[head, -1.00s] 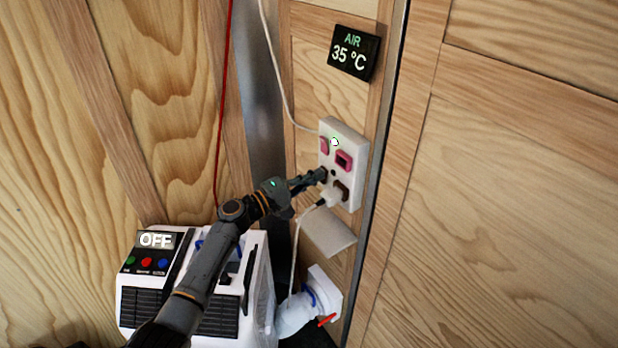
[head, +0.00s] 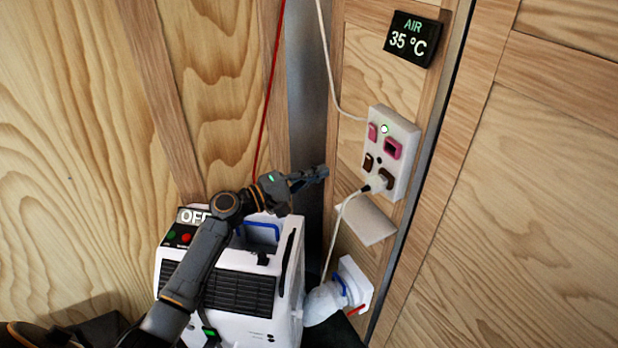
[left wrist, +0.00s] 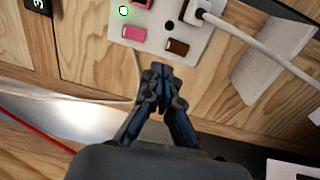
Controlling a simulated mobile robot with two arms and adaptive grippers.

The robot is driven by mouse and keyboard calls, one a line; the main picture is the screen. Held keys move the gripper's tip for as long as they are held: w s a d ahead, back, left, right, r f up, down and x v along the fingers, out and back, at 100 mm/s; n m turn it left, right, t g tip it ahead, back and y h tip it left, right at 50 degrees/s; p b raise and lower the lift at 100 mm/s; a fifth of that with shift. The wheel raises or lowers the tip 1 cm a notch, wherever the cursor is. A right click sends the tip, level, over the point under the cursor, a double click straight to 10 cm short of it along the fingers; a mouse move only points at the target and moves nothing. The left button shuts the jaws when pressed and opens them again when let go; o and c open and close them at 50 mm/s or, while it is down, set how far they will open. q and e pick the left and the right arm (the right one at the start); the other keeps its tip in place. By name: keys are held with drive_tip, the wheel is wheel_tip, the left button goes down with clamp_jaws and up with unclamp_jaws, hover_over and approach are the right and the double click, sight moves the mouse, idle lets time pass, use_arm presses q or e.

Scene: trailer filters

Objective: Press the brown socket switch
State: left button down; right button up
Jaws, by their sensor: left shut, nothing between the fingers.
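The white socket panel (head: 401,126) is on the wooden wall. Its small brown switch (head: 368,161) is at the lower left of the panel, and it also shows in the left wrist view (left wrist: 177,47). A white plug (head: 377,184) sits in the brown socket beside it. A pink switch (head: 372,131) and a pink socket (head: 393,147) are above, with a lit green-white lamp (head: 384,128). My left gripper (head: 322,172) is shut and empty, left of the panel and apart from it. In the left wrist view its fingertips (left wrist: 161,68) appear just below the brown switch.
A white machine (head: 222,262) with an OFF display stands below my left arm. The plug's white cable (head: 337,225) hangs below the panel. A white flap (head: 370,222) juts out under it. An AIR 35 °C display (head: 412,39) is above. A red cord (head: 268,95) hangs at left.

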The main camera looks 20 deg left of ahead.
use_arm(q)
drive_tip(key=s+d+f+m+g+y, duration=0.2)
drive_tip(key=s+d+f+m+g, duration=0.25)
drive_tip(key=s+f, duration=0.55)
drive_tip(key=s+d+f+m+g+y, duration=0.2)
drive_tip(key=s+d+f+m+g, duration=0.4)
drive_tip(key=s, duration=0.5)
drive_tip(key=s+a+f+m+y, duration=0.15)
drive_tip(key=s+a+y, duration=0.25)
drive_tip(key=s, duration=0.4)
drive_tip(key=s+a+f+y, duration=0.2)
drive_tip(key=s+a+y, duration=0.1)
drive_tip(key=s, duration=0.4)
wheel_tip(320, 180, down, 27)
drive_tip(key=s+g, duration=0.2)
drive_tip(key=s, duration=0.1)
drive_tip(key=s+a+f, duration=0.1)
drive_tip(key=s+f, duration=0.6)
drive_tip(key=s, duration=0.1)
drive_tip(key=s+a+f+g, duration=0.1)
drive_tip(key=s+a+f, duration=0.1)
drive_tip(key=s+f, duration=0.5)
drive_tip(key=shift+s+a+f+m+y, duration=0.3)
drive_tip(key=shift+s+f+m, duration=0.1)
drive_tip(key=shift+f, duration=0.25)
use_arm(e)
drive_tip(key=shift+s+a+f, duration=0.25)
drive_tip(key=shift+s+a, duration=0.2)
